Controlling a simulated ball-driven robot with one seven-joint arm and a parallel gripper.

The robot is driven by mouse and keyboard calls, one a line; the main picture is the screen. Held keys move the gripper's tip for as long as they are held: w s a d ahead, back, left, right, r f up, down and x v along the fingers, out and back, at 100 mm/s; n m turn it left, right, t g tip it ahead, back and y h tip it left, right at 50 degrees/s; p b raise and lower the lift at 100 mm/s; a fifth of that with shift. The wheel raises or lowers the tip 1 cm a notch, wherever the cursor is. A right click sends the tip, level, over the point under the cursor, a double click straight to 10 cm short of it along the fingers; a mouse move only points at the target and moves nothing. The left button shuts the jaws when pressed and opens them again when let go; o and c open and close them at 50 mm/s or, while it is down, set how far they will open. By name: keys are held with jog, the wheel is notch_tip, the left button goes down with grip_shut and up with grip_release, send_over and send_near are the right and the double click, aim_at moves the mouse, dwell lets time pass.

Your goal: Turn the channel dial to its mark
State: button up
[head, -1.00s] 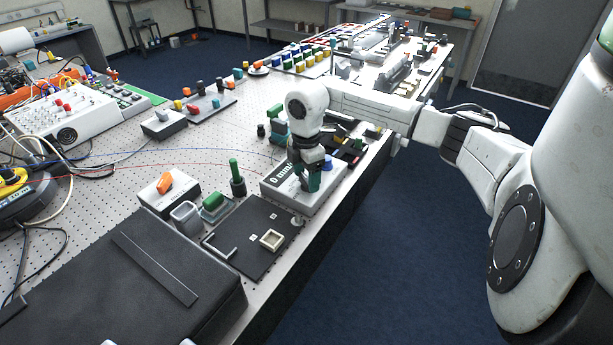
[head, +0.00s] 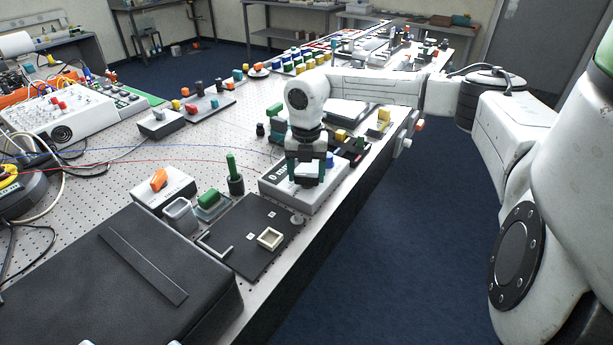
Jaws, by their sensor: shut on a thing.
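My gripper (head: 307,178) points down over the top of this box. Its two teal-tipped fingers stand side by side and are shut on the channel dial. The dial is mostly hidden between the fingers, so its pointer and mark cannot be made out.
A black plate (head: 243,256) with a small cream square frame (head: 270,238) lies in front. A green-handled peg (head: 234,174) and an orange-knobbed box (head: 163,189) stand to the left. A large black case (head: 125,275) fills the front left.

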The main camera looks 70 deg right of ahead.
aim_at(307, 175)
jog(key=n+b, duration=0.2)
jog(key=n, duration=0.3)
jog(key=shift+n+b, duration=0.3)
jog(key=shift+b, duration=0.1)
jog(key=n+b, duration=0.1)
jog(key=n, duration=0.3)
jog(key=shift+a+n+b, duration=0.1)
jog(key=shift+n+b, duration=0.2)
jog(key=shift+n, duration=0.1)
jog(key=shift+r, duration=0.1)
jog(key=o, duration=1)
jog(key=shift+o, duration=0.2)
notch_tip(307, 175, up, 11)
jog(key=b, duration=0.1)
jog(key=shift+f, duration=0.2)
